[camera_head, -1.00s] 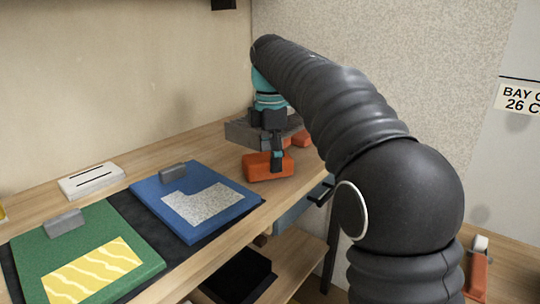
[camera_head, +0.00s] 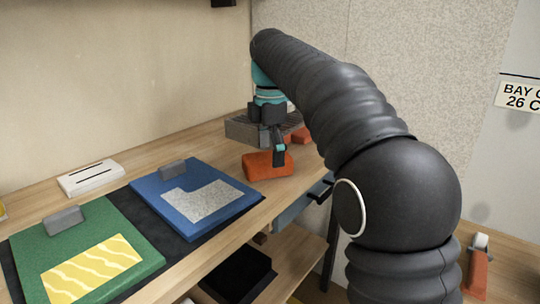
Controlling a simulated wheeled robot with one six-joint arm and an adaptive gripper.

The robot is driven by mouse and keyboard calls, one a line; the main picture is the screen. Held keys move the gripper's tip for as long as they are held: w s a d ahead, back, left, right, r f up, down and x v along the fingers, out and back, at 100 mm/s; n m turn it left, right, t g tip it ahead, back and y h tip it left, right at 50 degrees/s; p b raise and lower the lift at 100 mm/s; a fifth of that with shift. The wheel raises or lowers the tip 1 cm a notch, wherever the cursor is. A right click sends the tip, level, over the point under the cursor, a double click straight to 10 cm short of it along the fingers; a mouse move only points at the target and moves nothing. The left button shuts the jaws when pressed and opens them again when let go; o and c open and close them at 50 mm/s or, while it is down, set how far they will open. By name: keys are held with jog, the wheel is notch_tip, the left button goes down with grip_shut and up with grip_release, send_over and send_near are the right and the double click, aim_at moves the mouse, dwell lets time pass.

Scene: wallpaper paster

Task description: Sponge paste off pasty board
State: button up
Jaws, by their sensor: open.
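An orange sponge-like block (camera_head: 262,169) lies on the bench near its front edge, right of the blue board. My gripper (camera_head: 279,157) points down at it, with a dark finger in front of the block's right part. The gripper is open; whether it touches the block I cannot tell. The blue board (camera_head: 229,211) has a grey clip and an L-shaped speckled grey patch (camera_head: 202,204). The green board (camera_head: 30,251) has a grey clip and a yellow sheet with pale wavy stripes (camera_head: 95,268). Which patch is paste is not clear.
A dark mat (camera_head: 150,217) lies under the boards. A white slotted block (camera_head: 91,178) stands behind them. A grey tray (camera_head: 241,130) and another orange piece (camera_head: 301,135) are behind my gripper. A lower shelf (camera_head: 292,258) holds a black item (camera_head: 238,273).

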aim_at(271, 155)
notch_tip(271, 155, up, 6)
jog(key=shift+r, duration=0.25)
dwell(0.4)
jog(key=shift+s+d, duration=0.15)
jog(key=s+d+f+m+t, duration=0.3)
jog(key=s+d+f+m, duration=0.1)
jog(key=s+d+m, duration=0.8)
jog(key=s+d+f+m+t+p, duration=0.1)
jog(key=s+d+f+m+t, duration=0.1)
jog(key=s+f+m, duration=0.7)
jog(key=s+d+f, duration=0.1)
jog(key=s+f, duration=0.6)
jog(key=shift+d+m+t, duration=0.2)
jog(key=shift+m+t, duration=0.1)
